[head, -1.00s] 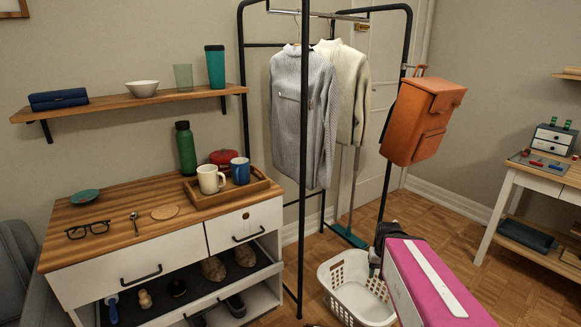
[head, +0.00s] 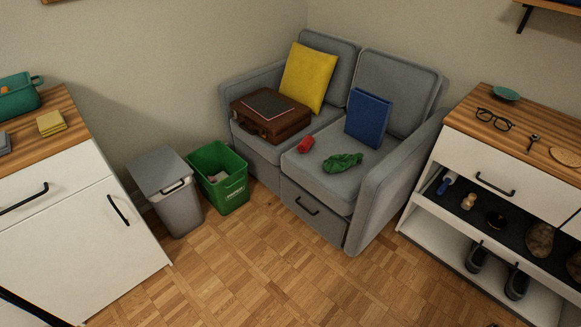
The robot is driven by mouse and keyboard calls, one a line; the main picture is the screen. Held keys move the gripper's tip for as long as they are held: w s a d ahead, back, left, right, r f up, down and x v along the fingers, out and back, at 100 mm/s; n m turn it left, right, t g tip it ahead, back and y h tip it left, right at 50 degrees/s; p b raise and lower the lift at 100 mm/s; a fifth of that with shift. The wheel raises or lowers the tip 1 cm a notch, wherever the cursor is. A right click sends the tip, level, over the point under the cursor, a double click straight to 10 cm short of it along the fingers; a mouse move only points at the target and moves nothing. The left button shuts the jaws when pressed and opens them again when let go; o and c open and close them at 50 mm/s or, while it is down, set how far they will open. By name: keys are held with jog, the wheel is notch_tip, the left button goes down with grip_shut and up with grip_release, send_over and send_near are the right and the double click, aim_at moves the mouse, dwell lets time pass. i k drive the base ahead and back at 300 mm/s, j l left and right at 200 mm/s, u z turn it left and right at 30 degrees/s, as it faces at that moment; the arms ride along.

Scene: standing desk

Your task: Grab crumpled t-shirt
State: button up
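A crumpled green cloth (head: 342,163), which looks like the t-shirt, lies on the right seat cushion of the grey sofa (head: 325,197), near its front edge. It is bunched up and nothing covers it. A small red object (head: 305,144) lies to its left, and a blue upright book or folder (head: 369,117) stands behind it against the backrest. My gripper is not in view.
A brown briefcase (head: 270,115) and yellow pillow (head: 309,77) occupy the left seat. A grey bin (head: 168,190) and green recycling bin (head: 219,177) stand left of the sofa. The shoe cabinet (head: 480,165) stands right. The wooden floor (head: 250,270) in front is clear.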

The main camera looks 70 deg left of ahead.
aim_at(335, 163)
jog(key=u, duration=0.45)
jog(key=l+u, duration=0.1)
jog(key=u, duration=0.8)
jog(key=l+u, duration=0.1)
jog(key=u, duration=1.3)
jog(key=i+j, duration=0.45)
jog(key=i+j+z, duration=0.1)
jog(key=i+j, duration=0.3)
jog(key=j, duration=0.2)
jog(key=i+j+z, duration=0.1)
jog(key=i+j, duration=0.3)
jog(key=j, duration=0.15)
